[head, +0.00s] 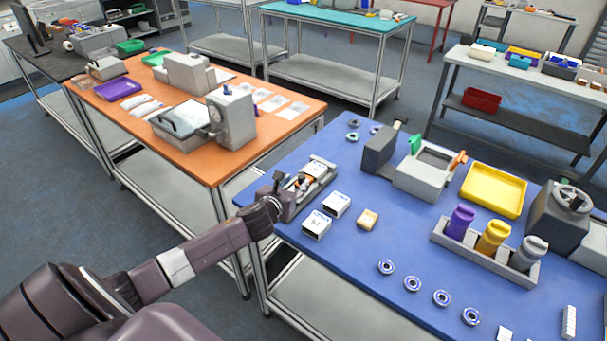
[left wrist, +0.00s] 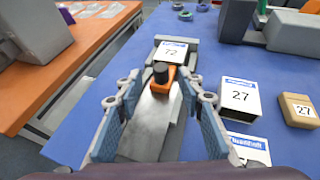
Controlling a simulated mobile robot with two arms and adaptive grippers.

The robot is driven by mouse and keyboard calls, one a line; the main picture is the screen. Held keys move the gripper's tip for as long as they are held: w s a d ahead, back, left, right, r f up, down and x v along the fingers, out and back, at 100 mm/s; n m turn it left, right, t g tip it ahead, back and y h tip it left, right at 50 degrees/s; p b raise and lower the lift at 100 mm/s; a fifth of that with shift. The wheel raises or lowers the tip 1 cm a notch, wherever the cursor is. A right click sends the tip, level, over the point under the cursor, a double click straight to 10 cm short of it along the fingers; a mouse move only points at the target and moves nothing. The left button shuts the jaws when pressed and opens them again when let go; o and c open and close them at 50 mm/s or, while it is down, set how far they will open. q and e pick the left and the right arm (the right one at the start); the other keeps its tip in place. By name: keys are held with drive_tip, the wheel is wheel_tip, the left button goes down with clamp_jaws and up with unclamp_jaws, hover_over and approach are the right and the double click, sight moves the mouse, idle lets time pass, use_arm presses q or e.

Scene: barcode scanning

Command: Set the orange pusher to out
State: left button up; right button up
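The orange pusher (left wrist: 171,78), with a black knob (left wrist: 161,70) on top, sits on a grey metal fixture (left wrist: 150,138) in the left wrist view. A white box marked 72 (left wrist: 171,50) stands at its far end. My left gripper (left wrist: 158,88) is open, with its blue-padded fingers on either side of the pusher and knob. Contact cannot be told. In the head view my left gripper (head: 284,192) is at the near end of the fixture (head: 318,172) and partly hides it. My right gripper is not in view.
White boxes (head: 336,204) and a tan box (head: 367,219) stand close right of the fixture. A grey machine (head: 425,172), yellow tray (head: 494,190) and bottle rack (head: 485,252) are farther right. The orange table (head: 190,165) lies left, across a gap.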

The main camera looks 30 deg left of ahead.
sight(300, 178)
use_arm(q)
drive_tip(key=x, duration=0.3)
drive_tip(key=shift+d+r, duration=0.1)
drive_tip(key=shift+x, duration=1.2)
drive_tip(key=shift+w, duration=0.4)
drive_tip(key=c, duration=0.5)
clamp_jaws()
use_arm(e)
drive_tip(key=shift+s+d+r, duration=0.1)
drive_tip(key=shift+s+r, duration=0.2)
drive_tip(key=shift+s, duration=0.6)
